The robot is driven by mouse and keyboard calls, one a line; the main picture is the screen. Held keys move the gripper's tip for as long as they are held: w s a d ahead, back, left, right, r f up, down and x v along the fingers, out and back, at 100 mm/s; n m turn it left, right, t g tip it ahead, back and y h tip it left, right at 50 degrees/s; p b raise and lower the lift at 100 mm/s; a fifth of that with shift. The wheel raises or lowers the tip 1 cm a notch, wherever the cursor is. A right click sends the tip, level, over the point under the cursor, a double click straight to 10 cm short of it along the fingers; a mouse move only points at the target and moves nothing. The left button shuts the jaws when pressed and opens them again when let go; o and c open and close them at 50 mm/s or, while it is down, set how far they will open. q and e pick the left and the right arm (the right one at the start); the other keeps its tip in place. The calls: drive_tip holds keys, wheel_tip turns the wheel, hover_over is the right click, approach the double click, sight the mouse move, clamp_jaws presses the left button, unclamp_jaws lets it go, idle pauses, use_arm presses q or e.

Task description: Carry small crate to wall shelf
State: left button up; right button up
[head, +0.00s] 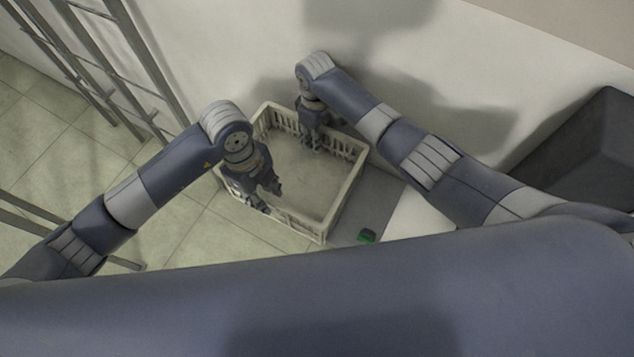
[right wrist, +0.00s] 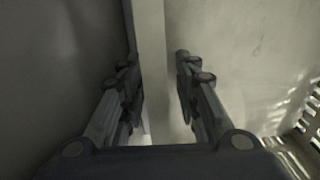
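The small crate (head: 343,203) is a pale beige open box with slotted walls, and it looks empty. In the head view it stands in the middle, close to the wall. My right gripper (head: 312,143) is at its far wall. In the right wrist view its fingers (right wrist: 160,88) are apart on either side of a pale upright strip, the crate's rim (right wrist: 150,40), with the crate's floor to the right. My left gripper (head: 268,197) points down at the crate's near left side with its fingers apart. It hides part of that wall, and its contact cannot be told.
A small green object (head: 367,236) lies on a grey surface (head: 375,205) right of the crate. A dark bin-like box (head: 590,150) is at the far right. A metal rack (head: 110,60) stands at the upper left. Tiled floor (head: 70,165) is open at the left.

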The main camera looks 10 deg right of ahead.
use_arm(q)
drive_tip(key=r, duration=0.5)
drive_tip(key=shift+w+a+r, duration=0.2)
drive_tip(key=shift+a+r, duration=0.05)
drive_tip(key=shift+r, duration=0.1)
use_arm(e)
drive_tip(key=shift+r, duration=0.1)
wheel_tip(320, 180, up, 12)
drive_tip(key=shift+f, duration=0.1)
idle(0.3)
